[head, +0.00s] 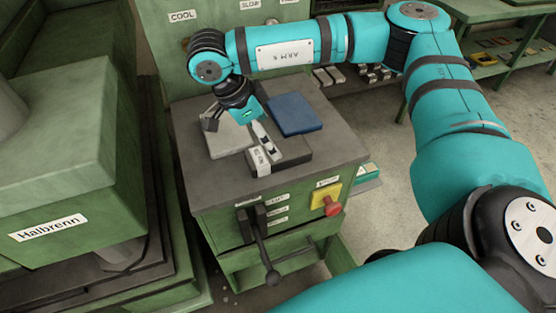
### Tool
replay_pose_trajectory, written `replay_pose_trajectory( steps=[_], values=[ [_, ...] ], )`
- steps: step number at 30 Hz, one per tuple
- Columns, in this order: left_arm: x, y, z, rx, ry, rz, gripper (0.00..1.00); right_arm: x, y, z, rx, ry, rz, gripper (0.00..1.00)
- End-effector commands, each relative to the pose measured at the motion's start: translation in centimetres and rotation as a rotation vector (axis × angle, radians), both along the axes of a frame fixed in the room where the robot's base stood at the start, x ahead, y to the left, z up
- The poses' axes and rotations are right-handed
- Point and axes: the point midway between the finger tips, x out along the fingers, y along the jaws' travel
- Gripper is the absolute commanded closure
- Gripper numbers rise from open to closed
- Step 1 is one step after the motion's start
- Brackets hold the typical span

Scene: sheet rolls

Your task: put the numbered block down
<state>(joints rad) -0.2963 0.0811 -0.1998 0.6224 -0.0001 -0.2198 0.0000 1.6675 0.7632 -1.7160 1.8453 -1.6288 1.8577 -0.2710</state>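My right gripper (238,122) hangs over the grey top of the green bench (335,157), its arm coming in from the right. A dark finger shows at its left. A pale block with dark markings (261,162), likely the numbered block, is just below and right of the gripper, at the left end of a dark slab (292,160). The marks are too small to read. A narrow pale piece with dark bands reaches from the gripper towards it. I cannot tell whether this is a finger or whether the gripper touches the block. My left gripper is not seen.
A light grey plate (229,139) lies under the gripper and a blue pad (294,115) behind right. A lever (265,255) and red button (332,207) stick out of the bench front. A green machine labelled Halbrenn (60,170) stands close at left.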

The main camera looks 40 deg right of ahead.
Motion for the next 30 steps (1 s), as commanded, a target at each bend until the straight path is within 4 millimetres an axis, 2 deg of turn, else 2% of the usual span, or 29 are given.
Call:
replay_pose_trajectory(
  steps=[1, 3, 11, 19, 27, 30],
  values=[
    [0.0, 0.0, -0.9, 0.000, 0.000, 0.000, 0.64, -0.1, -0.3, -1.2, 0.000, 0.000, -0.001, 0.08],
    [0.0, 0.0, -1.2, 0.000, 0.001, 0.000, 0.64, -0.1, -0.6, -1.8, 0.001, -0.001, -0.001, 0.08],
    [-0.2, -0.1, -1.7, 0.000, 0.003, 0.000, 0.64, -0.3, -1.2, -2.9, 0.002, 0.000, 0.000, 0.08],
    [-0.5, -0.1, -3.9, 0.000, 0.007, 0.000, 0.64, -0.7, -2.8, -6.7, 0.001, 0.000, 0.000, 0.08],
    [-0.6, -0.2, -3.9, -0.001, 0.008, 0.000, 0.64, -0.8, -3.1, -6.9, 0.002, 0.000, 0.000, 0.08],
    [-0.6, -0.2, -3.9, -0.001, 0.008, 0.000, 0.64, -0.7, -3.1, -6.9, 0.002, 0.000, 0.001, 0.19]
  ],
)
